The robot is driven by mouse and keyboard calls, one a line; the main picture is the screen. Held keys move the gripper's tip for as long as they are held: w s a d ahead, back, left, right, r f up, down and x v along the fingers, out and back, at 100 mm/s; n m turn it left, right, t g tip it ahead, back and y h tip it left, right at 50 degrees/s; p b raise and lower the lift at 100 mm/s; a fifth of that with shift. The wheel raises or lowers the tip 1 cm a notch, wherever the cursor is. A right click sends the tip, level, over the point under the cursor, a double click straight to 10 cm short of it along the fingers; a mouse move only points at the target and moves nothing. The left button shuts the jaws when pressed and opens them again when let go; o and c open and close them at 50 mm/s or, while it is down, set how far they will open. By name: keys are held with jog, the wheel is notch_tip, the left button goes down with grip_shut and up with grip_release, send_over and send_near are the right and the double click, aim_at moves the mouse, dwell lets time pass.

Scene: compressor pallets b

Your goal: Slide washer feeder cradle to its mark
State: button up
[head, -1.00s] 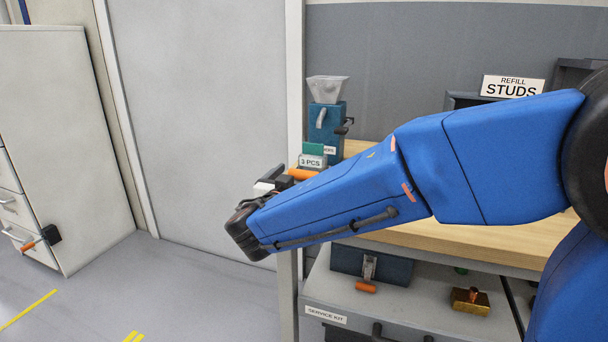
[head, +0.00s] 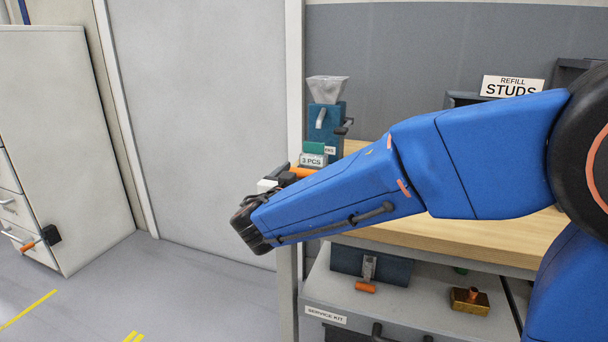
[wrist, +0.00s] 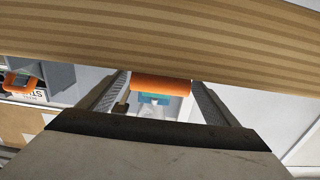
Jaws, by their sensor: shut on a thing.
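The washer feeder (head: 325,116) stands at the bench's left end in the head view, a teal body with a translucent hopper on top and a grey lever. In front of it is the cradle's green block with a "3 PCS" label (head: 312,160). An orange handle (head: 302,172) sticks out below the label. My gripper (wrist: 160,92) is shut on this orange handle, which lies crosswise between the fingers in the wrist view (wrist: 174,84). My forearm hides the cradle's lower part. I cannot make out the mark.
The wooden bench top (head: 470,240) runs right, behind my arm. A "REFILL STUDS" sign (head: 512,87) stands at the back. A lower shelf (head: 420,300) holds a blue box with an orange handle and a brass block (head: 470,301). A grey cabinet (head: 60,130) stands left; floor between is clear.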

aim_at(309, 167)
jog(key=shift+x, duration=1.9)
jog(key=o, duration=1.5)
jog(key=shift+c, duration=0.2)
jog(key=shift+s, duration=0.1)
jog(key=v, duration=1.7)
